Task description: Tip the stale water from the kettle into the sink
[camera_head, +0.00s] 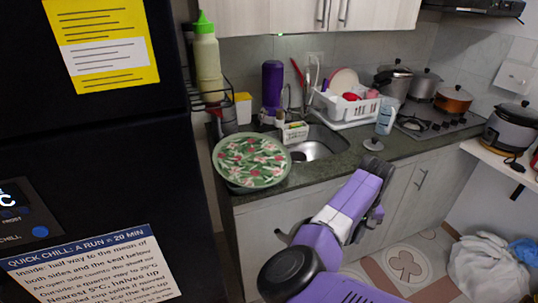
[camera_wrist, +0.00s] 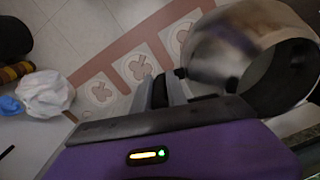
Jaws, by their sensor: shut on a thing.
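The kettle (camera_wrist: 215,62) is a shiny metal vessel at the upper right of the wrist view. Its round open mouth shows a dark inside, and the body looks tipped on its side relative to the camera. My gripper (camera_wrist: 168,92) is shut on a dark part at the kettle's near side, which looks like its handle. In the head view my purple arm reaches toward the counter's front edge, and I cannot make out the kettle there. The sink (camera_head: 318,145) is a metal basin in the dark counter. Any water in the kettle cannot be seen.
A floral plate (camera_head: 251,160) stands left of the sink. A white dish rack (camera_head: 345,107) is behind it. A blue-white bottle (camera_head: 386,120) and a small black round object (camera_head: 373,145) are to its right. A dark fridge fills the left.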

